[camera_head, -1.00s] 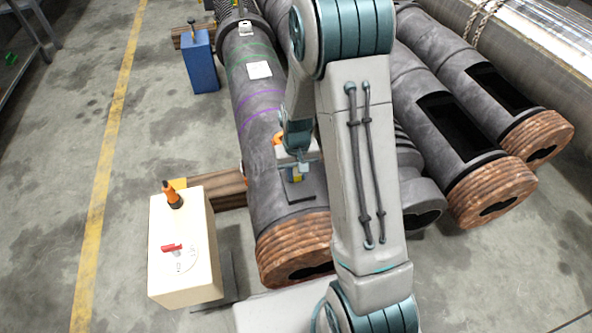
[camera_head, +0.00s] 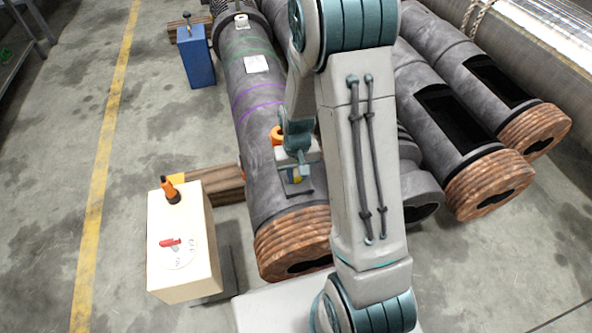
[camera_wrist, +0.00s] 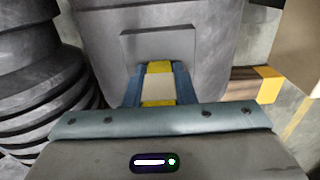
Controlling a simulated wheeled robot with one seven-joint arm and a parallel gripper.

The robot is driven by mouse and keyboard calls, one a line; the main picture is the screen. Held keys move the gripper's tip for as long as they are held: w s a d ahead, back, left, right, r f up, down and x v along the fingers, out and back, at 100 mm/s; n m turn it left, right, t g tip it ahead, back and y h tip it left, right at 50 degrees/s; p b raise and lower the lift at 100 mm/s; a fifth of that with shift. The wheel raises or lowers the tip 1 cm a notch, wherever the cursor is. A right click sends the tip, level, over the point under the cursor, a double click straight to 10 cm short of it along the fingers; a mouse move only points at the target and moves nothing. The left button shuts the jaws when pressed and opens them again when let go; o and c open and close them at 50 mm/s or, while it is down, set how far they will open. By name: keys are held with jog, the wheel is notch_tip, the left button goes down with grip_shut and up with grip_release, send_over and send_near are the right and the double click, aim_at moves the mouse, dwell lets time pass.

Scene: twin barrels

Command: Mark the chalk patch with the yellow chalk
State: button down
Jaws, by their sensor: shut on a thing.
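My gripper (camera_wrist: 159,88) is shut on the yellow chalk (camera_wrist: 160,67), which has a pale band around its middle and sits between the blue fingers. In the head view my gripper (camera_head: 298,172) is over the near end of the left dark barrel (camera_head: 258,120), with the chalk (camera_head: 297,179) just showing below it. A dark grey rectangular plate (camera_wrist: 150,44), which looks like the chalk patch, lies on the barrel just beyond the chalk. The patch (camera_head: 304,191) is partly hidden by the gripper in the head view. I cannot tell whether the chalk touches it.
A cream box (camera_head: 180,270) with a red switch and an orange-and-black knob stands left of the barrel. A blue box (camera_head: 199,66) stands farther back. An orange object (camera_head: 277,134) sits on the barrel behind my gripper. More barrels (camera_head: 450,120) lie to the right.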

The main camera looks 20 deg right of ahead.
jog(key=shift+s, duration=0.3)
jog(key=shift+s, duration=0.4)
jog(key=shift+w, duration=0.2)
jog(key=shift+w, duration=0.35)
jog(key=shift+w, duration=0.1)
jog(key=shift+w, duration=0.4)
jog(key=shift+w, duration=0.2)
jog(key=shift+w, duration=0.3)
jog(key=shift+w+p, duration=0.2)
jog(key=shift+p, duration=0.15)
